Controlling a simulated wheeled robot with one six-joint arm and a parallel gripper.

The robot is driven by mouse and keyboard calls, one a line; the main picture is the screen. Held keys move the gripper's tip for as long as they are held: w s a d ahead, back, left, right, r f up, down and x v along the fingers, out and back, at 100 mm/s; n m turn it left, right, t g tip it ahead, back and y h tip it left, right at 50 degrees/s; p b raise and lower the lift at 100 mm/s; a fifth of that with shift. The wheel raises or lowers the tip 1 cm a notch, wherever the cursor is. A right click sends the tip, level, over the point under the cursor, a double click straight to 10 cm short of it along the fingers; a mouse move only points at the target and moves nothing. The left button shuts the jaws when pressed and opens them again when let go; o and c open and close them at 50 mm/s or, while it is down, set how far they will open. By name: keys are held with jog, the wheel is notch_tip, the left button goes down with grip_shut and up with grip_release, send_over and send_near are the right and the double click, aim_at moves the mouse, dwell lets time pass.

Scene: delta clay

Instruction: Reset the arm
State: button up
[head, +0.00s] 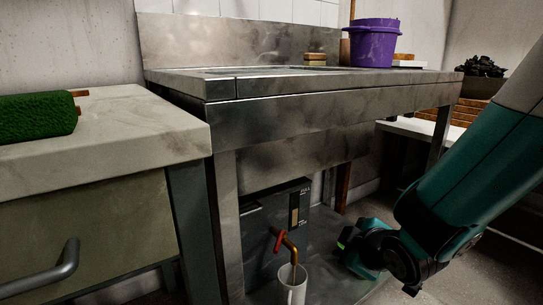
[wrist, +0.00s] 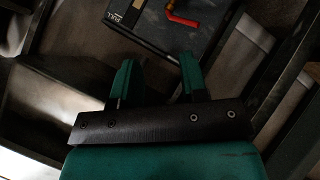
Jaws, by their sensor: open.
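My gripper (wrist: 158,80) shows in the wrist view with its two green fingers spread apart and nothing between them. In the head view my teal arm reaches down from the right, and its end hangs low in front of the steel bench, to the right of a white cup (head: 292,284). The gripper is apart from the cup. The cup stands under a brass spout with a red handle (head: 279,240). The red handle also shows at the top of the wrist view (wrist: 183,19). The fingertips are mostly hidden in the head view.
A steel bench (head: 300,120) spans the middle, with a purple bucket (head: 374,46) and a small sponge-like block (head: 315,59) on top. A black box (head: 290,205) with the tap sits beneath. At left, a green roller (head: 36,117) lies on a stone-topped cabinet (head: 130,135). Floor at right looks clear.

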jog(key=s+r+m+g+y+p, duration=0.1)
jog(key=s+r+m+g+p, duration=0.7)
jog(key=s+r, duration=1.4)
notch_tip(320, 180, up, 36)
jog(key=n+g+p, duration=0.2)
jog(key=p, duration=3.6)
jog(key=shift+s+a+p, duration=0.35)
jog(key=shift+s+a, duration=0.05)
jog(key=shift+s, duration=0.05)
jog(key=shift+n, duration=0.3)
